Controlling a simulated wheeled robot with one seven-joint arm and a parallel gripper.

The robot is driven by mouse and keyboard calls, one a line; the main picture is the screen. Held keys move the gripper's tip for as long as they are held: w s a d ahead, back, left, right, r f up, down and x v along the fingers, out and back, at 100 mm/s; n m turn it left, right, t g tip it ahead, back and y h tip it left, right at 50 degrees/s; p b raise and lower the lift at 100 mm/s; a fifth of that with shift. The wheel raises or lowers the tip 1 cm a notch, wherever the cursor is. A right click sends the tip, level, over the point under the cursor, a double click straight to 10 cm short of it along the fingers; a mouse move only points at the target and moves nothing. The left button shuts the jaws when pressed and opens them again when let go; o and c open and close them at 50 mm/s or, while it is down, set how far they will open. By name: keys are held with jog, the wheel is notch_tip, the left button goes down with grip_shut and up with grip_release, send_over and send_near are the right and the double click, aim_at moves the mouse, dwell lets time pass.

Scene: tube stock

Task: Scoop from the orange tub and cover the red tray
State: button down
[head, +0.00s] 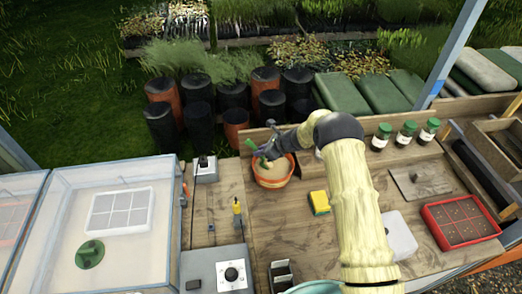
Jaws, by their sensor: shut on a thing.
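The orange tub (273,181) stands near the back of the wooden bench, with pale, grainy stuff inside. My gripper (262,158) is over the tub, at the end of my arm. It is shut on a green-handled tool, the scoop (255,149), whose lower end is at the tub's contents; how deep it goes I cannot tell. The red tray (461,221) lies at the right of the bench, with dark soil in it and small pale dots in rows on the soil.
A yellow sponge (319,203) lies right of the tub. A white container (399,236) sits left of the red tray, partly behind my arm. A clear-walled case (110,225) fills the left side.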

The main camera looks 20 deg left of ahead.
jog(key=shift+r+h+p, duration=0.95)
jog(key=shift+h+p, duration=0.35)
jog(key=shift+p, duration=1.4)
notch_tip(320, 180, up, 3)
jog(key=p, duration=0.3)
jog(key=shift+f+g+h, duration=0.15)
jog(key=shift+g+h, duration=0.15)
jog(key=shift+h, duration=0.1)
jog(key=shift+a+r+h+p, duration=0.1)
jog(key=shift+r+h+p, duration=0.7)
jog(key=shift+r+p, duration=0.7)
notch_tip(320, 180, up, 5)
jog(key=h+p, duration=0.1)
jog(key=h, duration=0.1)
jog(key=shift+r+g+h, duration=0.15)
jog(key=shift+g+h, duration=0.15)
jog(key=shift+d, duration=0.2)
